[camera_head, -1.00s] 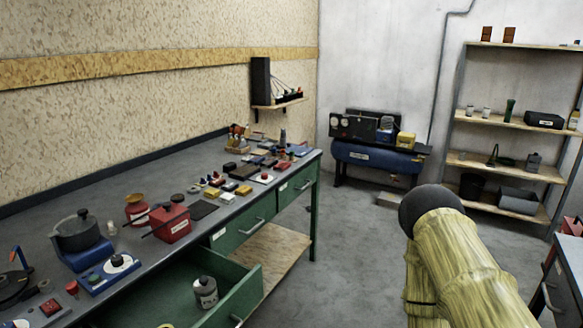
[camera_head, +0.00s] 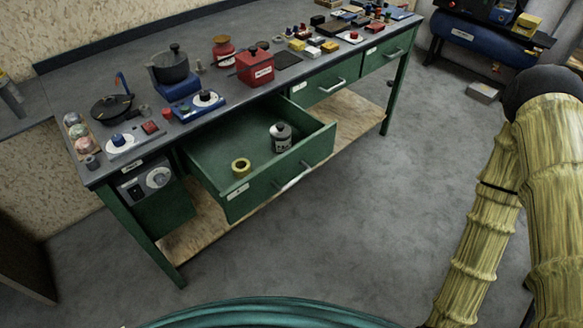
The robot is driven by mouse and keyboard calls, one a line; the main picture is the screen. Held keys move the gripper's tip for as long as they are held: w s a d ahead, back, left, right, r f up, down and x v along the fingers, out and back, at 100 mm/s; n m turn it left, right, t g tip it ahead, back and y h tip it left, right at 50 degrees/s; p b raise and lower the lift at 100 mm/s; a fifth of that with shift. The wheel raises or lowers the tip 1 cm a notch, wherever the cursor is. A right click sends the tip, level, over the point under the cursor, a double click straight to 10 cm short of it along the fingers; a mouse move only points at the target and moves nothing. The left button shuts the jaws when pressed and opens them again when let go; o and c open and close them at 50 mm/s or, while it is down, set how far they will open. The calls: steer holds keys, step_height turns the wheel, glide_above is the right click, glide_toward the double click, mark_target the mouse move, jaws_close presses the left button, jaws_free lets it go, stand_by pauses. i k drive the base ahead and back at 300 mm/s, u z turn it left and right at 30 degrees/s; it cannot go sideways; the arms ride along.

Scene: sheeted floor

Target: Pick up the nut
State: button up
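I cannot tell for sure which thing is the nut. A yellow ring-shaped piece (camera_head: 240,167) with a dark hole lies in the open green drawer (camera_head: 275,188), near its front left, and may be it. A small dark round piece (camera_head: 91,161) on the near left corner of the bench is too small to make out. A grey bottle with a dark cap (camera_head: 281,138) stands in the drawer, right of the yellow ring. My arm shows at the right side, well away from the drawer. My gripper is out of view.
The workbench (camera_head: 230,120) carries a pot on a blue base (camera_head: 172,68), a black pan (camera_head: 112,106), a red box (camera_head: 255,68) and several small items. The drawer juts out over a wooden lower shelf (camera_head: 205,225). The floor (camera_head: 370,220) in front is clear.

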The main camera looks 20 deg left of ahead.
mark_target(109, 101)
steer(key=u, duration=3.55)
steer(key=i, duration=1.4)
steer(key=z, duration=2.2)
